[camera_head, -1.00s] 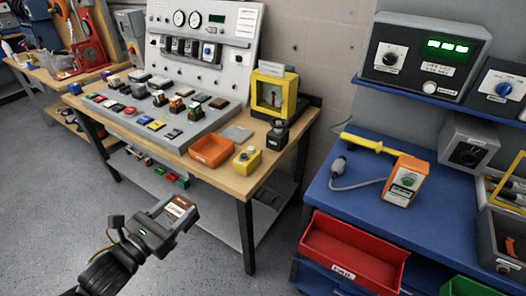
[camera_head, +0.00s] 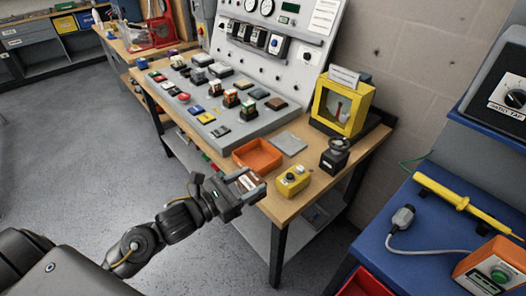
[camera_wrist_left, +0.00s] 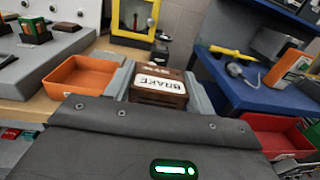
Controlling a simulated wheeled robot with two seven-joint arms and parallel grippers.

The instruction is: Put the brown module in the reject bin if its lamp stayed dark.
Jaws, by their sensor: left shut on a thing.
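The brown module (camera_head: 247,183) sits between the fingers of my left gripper (camera_head: 252,186), which is shut on it. In the left wrist view the brown module (camera_wrist_left: 158,84) shows a white label reading "BRAKE", upside down; no lit lamp shows on it. The gripper holds it in the air at the wooden bench's front edge, near the orange tray. A red bin (camera_head: 364,284) is cut off at the bottom of the head view. The red bin also shows at the right of the left wrist view (camera_wrist_left: 268,124). My right gripper is out of view.
On the wooden bench (camera_head: 312,196) stand an orange tray (camera_head: 256,160), a yellow button box (camera_head: 292,182), a black device (camera_head: 335,157) and a yellow-framed case (camera_head: 341,106). The blue bench (camera_head: 404,268) holds a yellow probe (camera_head: 460,200) and an orange tester (camera_head: 490,268).

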